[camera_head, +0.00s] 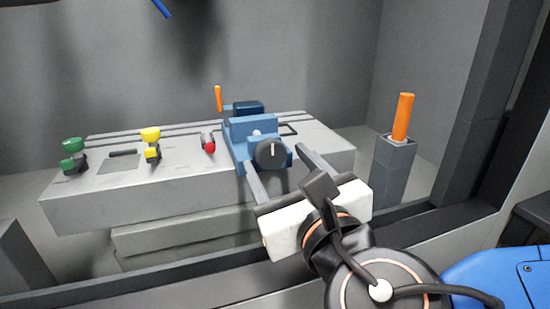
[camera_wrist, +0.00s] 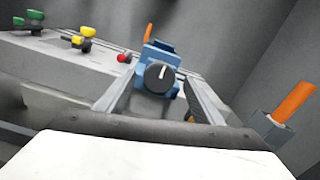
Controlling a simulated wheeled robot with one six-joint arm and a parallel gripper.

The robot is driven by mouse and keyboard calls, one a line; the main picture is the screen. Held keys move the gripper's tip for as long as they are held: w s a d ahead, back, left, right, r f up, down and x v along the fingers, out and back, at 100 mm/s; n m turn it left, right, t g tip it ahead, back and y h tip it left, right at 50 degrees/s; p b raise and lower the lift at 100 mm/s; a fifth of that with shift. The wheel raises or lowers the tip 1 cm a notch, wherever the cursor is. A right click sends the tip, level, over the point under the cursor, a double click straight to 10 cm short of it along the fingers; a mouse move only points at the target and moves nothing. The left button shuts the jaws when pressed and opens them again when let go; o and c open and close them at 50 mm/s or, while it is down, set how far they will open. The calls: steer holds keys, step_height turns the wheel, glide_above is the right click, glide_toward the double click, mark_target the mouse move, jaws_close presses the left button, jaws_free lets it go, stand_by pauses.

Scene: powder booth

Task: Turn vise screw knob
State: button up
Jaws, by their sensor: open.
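The vise (camera_head: 252,130) is blue and stands on the grey bench toward its right end. Its screw knob (camera_head: 272,153) is a dark round disc with a white line that points up, on the vise's front face. In the wrist view the knob (camera_wrist: 159,76) sits ahead, with its white line slightly tilted. My gripper (camera_head: 275,160) is open, with one finger to the left of the knob and one to its right. In the wrist view the fingers (camera_wrist: 155,95) flank the vise front. I cannot tell whether either finger touches the knob.
The grey bench (camera_head: 90,205) also carries a green knob (camera_head: 73,147), a yellow knob (camera_head: 151,137) and a red-tipped lever (camera_head: 209,146). An orange handle (camera_head: 403,117) stands upright in a grey post (camera_head: 395,165) at right. A dark frame edge (camera_head: 170,268) runs along the front.

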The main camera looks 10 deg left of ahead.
mark_target(270, 154)
steer(key=shift+x, duration=1.1)
steer(key=c, duration=1.1)
